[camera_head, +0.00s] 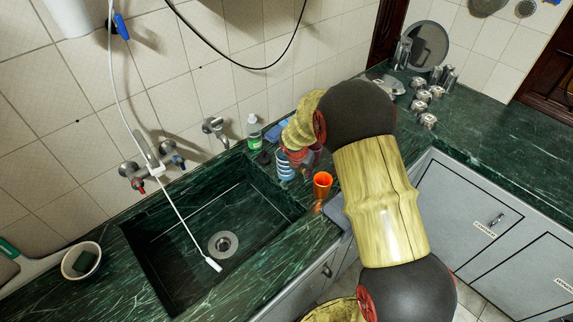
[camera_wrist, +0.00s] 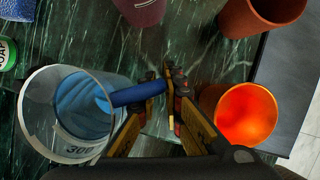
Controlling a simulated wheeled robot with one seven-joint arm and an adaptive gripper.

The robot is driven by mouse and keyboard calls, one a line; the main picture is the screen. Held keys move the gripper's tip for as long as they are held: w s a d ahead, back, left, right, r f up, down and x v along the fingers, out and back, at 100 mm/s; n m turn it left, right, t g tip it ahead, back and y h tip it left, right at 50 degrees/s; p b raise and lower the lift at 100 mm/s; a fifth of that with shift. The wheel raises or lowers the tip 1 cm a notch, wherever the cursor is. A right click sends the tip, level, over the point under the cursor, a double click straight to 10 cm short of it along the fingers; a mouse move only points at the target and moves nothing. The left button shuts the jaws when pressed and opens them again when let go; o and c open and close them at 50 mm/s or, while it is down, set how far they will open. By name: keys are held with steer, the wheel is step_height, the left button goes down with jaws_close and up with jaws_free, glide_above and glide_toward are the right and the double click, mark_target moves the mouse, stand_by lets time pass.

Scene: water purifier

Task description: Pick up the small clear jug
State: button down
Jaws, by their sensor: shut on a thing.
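The small clear jug (camera_wrist: 82,115) shows in the wrist view at the lower left, seen from above, with a "300" marking on its wall and a blue handle (camera_wrist: 138,94). My gripper (camera_wrist: 163,82) is shut on that handle, one finger on each side. In the head view the jug (camera_head: 285,167) is by the sink's right end, just left of an orange cup, and looks upright. My gripper is mostly hidden behind my arm there. I cannot tell whether the jug's base touches the counter.
An orange cup (camera_wrist: 244,115) stands close to my gripper's right finger. A reddish-brown cup (camera_wrist: 262,14) and a purple cup (camera_wrist: 140,8) stand farther up. A soap bottle (camera_head: 254,131) is behind the sink (camera_head: 222,215).

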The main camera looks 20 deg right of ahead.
steer(key=shift+r, duration=0.2)
steer(key=shift+w+r, duration=0.1)
steer(key=shift+r, duration=0.15)
steer(key=p+v, duration=0.2)
steer(key=v, duration=0.1)
steer(key=shift+d+r, duration=0.35)
steer(key=s+a+r+p, duration=0.3)
steer(key=s+r, duration=0.5)
steer(key=s, duration=0.5)
steer(key=shift+a+r, duration=0.2)
steer(key=shift+r, duration=0.15)
